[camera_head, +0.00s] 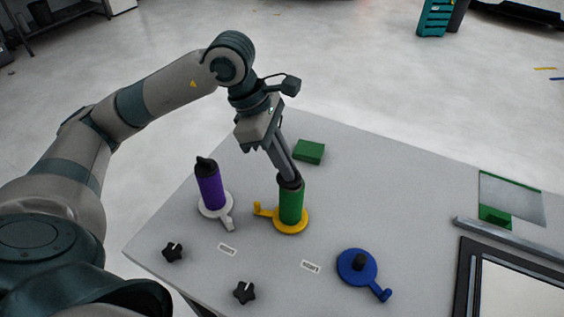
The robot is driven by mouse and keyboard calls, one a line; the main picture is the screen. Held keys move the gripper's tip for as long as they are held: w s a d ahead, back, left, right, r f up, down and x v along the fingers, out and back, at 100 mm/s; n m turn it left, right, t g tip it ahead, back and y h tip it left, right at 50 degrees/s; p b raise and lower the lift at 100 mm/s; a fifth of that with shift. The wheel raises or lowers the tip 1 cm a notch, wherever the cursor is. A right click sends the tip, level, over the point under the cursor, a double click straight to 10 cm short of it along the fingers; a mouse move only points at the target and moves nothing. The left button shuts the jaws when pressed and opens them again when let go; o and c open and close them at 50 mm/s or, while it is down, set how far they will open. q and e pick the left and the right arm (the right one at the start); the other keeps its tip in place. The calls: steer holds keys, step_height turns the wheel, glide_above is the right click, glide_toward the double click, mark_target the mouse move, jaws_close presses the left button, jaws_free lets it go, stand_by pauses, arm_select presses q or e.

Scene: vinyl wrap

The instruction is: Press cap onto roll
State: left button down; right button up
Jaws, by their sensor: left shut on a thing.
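A green roll (291,206) stands upright on a yellow holder (292,227) with a side hook, near the middle of the table. My left gripper (289,179) is directly above it, fingers pointing down, shut on a dark cap (290,182) at the top of the green roll. Whether the cap is fully seated I cannot tell. A purple roll (210,191) stands on a white holder (215,212) to the left, with a black cap (206,165) on top that looks slightly tilted. My right gripper is not in view.
A blue holder (362,272) with a bare black post stands front right. Two black star-shaped knobs (173,252) (244,292) lie in front. A green block (309,152) lies behind the green roll. A framed panel (520,290) and a metal bar (510,243) occupy the right side.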

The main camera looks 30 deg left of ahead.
arm_select(q)
steer(key=shift+a+f, duration=0.1)
steer(key=shift+f, duration=0.45)
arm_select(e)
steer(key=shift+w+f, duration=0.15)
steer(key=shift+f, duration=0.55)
arm_select(q)
steer(key=c, duration=1.4)
jaws_free()
steer(key=shift+o, duration=0.2)
steer(key=shift+w+d+r+p, duration=0.1)
steer(key=shift+d+r+p, duration=0.2)
steer(key=shift+r, duration=0.45)
steer(key=shift+d+r+p, duration=0.15)
steer(key=shift+r+p, duration=0.2)
steer(key=shift+r, duration=0.4)
steer(key=shift+w+d+r+p, duration=0.1)
steer(key=shift+d+r+p, duration=0.2)
steer(key=shift+r, duration=0.45)
steer(key=shift+a+r+p, duration=0.1)
steer(key=shift+r+p, duration=0.8)
steer(key=shift+r, duration=0.75)
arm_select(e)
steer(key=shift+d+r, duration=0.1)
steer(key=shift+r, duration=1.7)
arm_select(q)
jaws_close()
